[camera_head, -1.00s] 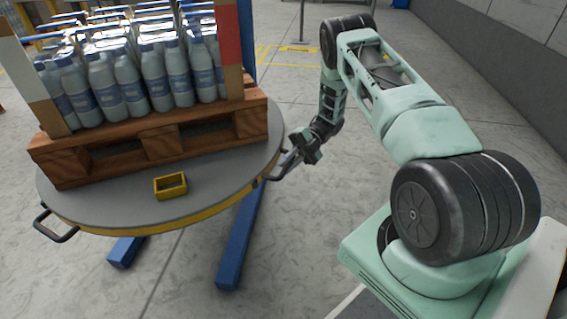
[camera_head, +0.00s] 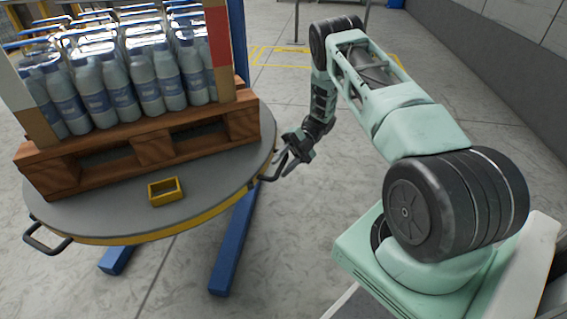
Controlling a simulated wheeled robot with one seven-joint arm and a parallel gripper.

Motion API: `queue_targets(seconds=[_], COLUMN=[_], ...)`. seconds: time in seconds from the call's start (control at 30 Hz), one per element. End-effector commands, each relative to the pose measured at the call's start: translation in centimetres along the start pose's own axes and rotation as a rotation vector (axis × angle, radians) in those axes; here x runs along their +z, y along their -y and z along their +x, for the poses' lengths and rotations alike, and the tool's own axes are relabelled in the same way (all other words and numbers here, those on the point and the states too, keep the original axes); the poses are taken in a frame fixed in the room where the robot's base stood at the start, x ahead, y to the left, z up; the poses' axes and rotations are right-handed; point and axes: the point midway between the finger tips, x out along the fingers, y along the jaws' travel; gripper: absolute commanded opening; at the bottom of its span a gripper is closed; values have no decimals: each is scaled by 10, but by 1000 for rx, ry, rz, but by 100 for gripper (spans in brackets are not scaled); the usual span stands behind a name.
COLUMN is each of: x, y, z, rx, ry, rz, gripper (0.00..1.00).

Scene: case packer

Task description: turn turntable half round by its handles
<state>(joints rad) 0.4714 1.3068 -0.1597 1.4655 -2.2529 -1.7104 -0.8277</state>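The turntable (camera_head: 105,222) is a round grey disc with a yellow rim at the left of the head view. One handle, a dark bent bar (camera_head: 47,240), sticks out at its front left. Another handle (camera_head: 272,174) is on its right edge, partly hidden by my gripper. My gripper (camera_head: 284,160) is at that right handle, with its fingers beside or around the bar. The fingers are small and dark here, so I cannot tell whether they are closed on it.
A wooden pallet (camera_head: 155,148) of blue-labelled bottles (camera_head: 115,80) stands on the turntable, with upright posts at its corners. A small yellow open box (camera_head: 166,191) lies in front. Blue legs (camera_head: 232,245) reach out below.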

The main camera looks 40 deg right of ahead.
Motion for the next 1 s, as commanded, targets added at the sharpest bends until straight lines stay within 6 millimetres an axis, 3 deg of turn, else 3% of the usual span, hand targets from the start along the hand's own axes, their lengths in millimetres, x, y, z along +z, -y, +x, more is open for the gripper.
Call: queue_targets(seconds=[0.27,0.8,1.0], x=[0,0,1], y=[-1,1,1], z=[-9,-122,-148], rx=[1,0,7], ry=[1,2,-4], rz=[-2,-3,-3], gripper=[36,36,36])
